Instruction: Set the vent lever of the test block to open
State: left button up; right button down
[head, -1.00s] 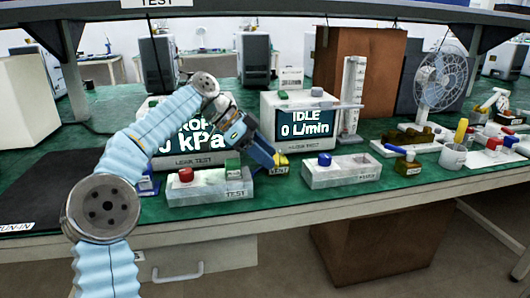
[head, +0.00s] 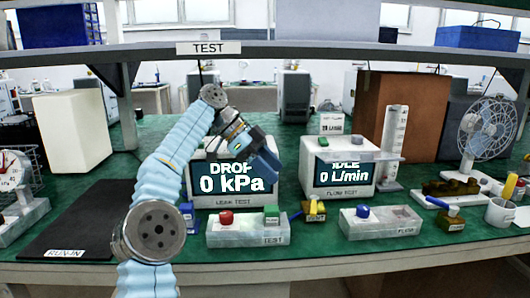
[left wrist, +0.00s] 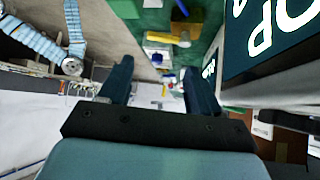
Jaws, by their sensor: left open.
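The test block (head: 248,232) is a pale block labelled TEST, with a red knob and a green piece on top. Right beside it stands a small yellow vent valve (head: 315,211) with a blue lever (head: 296,215) that slants out to the left. Its exact setting is hard to read. My left gripper (head: 268,168) is open and empty, raised above and behind the test block, in front of the leak test display. In the left wrist view its two dark fingers (left wrist: 158,88) are spread with nothing between them. My right gripper is out of view.
The leak test box (head: 233,178) reads DROP 0 kPa, and the flow test box (head: 338,176) reads 0 L/min. A flow block (head: 382,226) with a blue knob stands to the right. A black mat (head: 75,230) lies at left. A shelf runs overhead.

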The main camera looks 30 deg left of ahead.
aim_at(314, 199)
jog(key=k, duration=1)
